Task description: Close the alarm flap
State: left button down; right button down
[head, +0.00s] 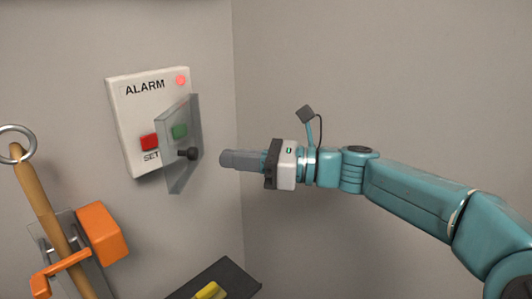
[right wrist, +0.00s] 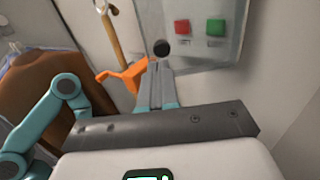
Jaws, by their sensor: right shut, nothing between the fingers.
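The alarm panel (head: 122,111) is a white box on the wall, marked ALARM, with a red light at its top right, a red button (head: 149,142) and a green button (head: 180,131). Its clear flap (head: 177,178) stands open, swung out from the panel, with a dark round knob (head: 189,154) on it. My right gripper (head: 224,159) is shut and empty, just right of the flap and apart from it in the head view. In the right wrist view the knob (right wrist: 161,48) appears just beyond the shut fingertips (right wrist: 160,66). My left gripper is not in view.
An orange holder (head: 102,233) with a wooden pole (head: 45,210) ending in a ring is on the wall at lower left. A dark shelf (head: 236,275) with a yellow item (head: 209,291) is below. The wall right of the panel is bare.

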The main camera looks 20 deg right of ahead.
aim_at(166, 161)
jog(key=p+x, duration=0.1)
jog(key=x, duration=0.3)
jog(key=shift+a, duration=0.2)
jog(key=shift+w, duration=0.1)
jog(key=shift+a+f, duration=0.1)
jog(key=shift+a+f+m+t+h+b, duration=0.1)
jog(key=shift+a+m+t+h+b, duration=0.3)
jog(key=shift+b, duration=0.3)
jog(key=a+m+t+h+b, duration=0.1)
jog(key=a+t+b, duration=0.1)
jog(key=a, duration=0.1)
jog(key=shift+m+t+b, duration=0.3)
jog(key=shift+m+b, duration=0.1)
jog(key=shift+m+t+h, duration=0.3)
jog(key=shift+h, duration=0.3)
jog(key=a, duration=0.1)
jog(key=w+a, duration=0.1)
jog(key=a, duration=0.1)
jog(key=shift+w+a, duration=0.3)
jog(key=shift+w, duration=0.1)
jog(key=shift+w+a+r, duration=0.1)
jog(key=shift+w+a, duration=0.25)
jog(key=shift+a, duration=0.2)
jog(key=shift+w+a+r, duration=0.1)
jog(key=shift+w+a, duration=0.25)
jog(key=shift+a, duration=0.25)
